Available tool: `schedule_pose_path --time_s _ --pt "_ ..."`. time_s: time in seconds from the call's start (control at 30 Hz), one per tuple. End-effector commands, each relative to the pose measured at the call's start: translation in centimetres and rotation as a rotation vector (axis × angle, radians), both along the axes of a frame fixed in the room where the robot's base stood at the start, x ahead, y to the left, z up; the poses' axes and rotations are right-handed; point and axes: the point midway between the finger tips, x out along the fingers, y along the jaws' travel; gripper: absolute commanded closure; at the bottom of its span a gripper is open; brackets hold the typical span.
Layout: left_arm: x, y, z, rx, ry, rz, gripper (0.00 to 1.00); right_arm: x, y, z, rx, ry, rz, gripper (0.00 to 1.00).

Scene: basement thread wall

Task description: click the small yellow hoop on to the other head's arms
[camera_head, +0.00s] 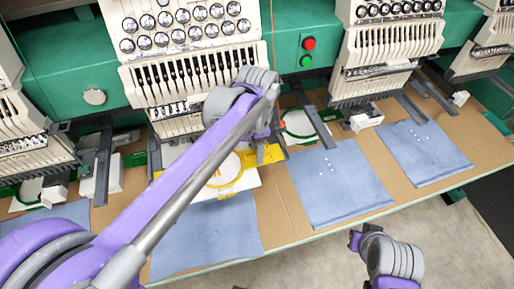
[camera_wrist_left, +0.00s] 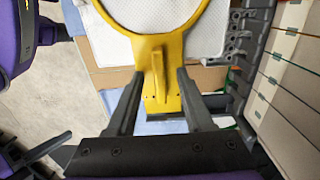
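The small yellow hoop (camera_head: 239,181) lies flat with white fabric in it, on a white piece below the left-centre embroidery head (camera_head: 190,60). In the left wrist view its ring (camera_wrist_left: 138,40) enters from the top, and its bracket, with a narrow upright tab (camera_wrist_left: 157,75), points toward me. My left gripper (camera_wrist_left: 160,75) has one finger on each side of the tab, with visible gaps, so it looks open. In the head view my arm partly hides the hoop and the head's arms. My right gripper (camera_head: 356,240) is at the lower right; its fingers are unclear.
Neighbouring heads (camera_head: 390,50) stand left and right, with dark arms reaching forward. Red and green buttons (camera_head: 307,52) are on the green beam.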

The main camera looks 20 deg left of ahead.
Motion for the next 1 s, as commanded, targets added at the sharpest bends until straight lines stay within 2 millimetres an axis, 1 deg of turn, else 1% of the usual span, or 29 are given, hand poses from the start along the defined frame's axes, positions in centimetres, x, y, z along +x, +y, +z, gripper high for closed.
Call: schedule_pose_path --time_s 0.23,0.33,0.47,0.7,0.83,1.0 --pt "0.0 0.0 0.1 0.0 0.0 0.0 0.49 0.0 0.0 0.0 0.0 0.0 0.0 1.0" --pt "0.0 0.0 0.7 0.0 0.0 0.0 0.49 0.0 0.0 0.1 0.0 -0.001 0.0 1.0" --pt "0.0 0.0 2.8 0.0 0.0 0.0 0.49 0.1 0.0 0.3 0.0 -0.002 0.0 1.0" --pt "0.0 0.0 7.8 0.0 0.0 0.0 0.49 0.3 0.0 0.7 0.0 -0.006 0.0 1.0" --pt "0.0 0.0 9.6 0.0 0.0 0.0 0.49 0.4 0.0 0.8 0.0 -0.007 0.0 1.0" --pt "0.0 0.0 10.8 0.0 0.0 0.0 0.49 0.4 0.0 0.9 0.0 -0.007 0.0 1.0"
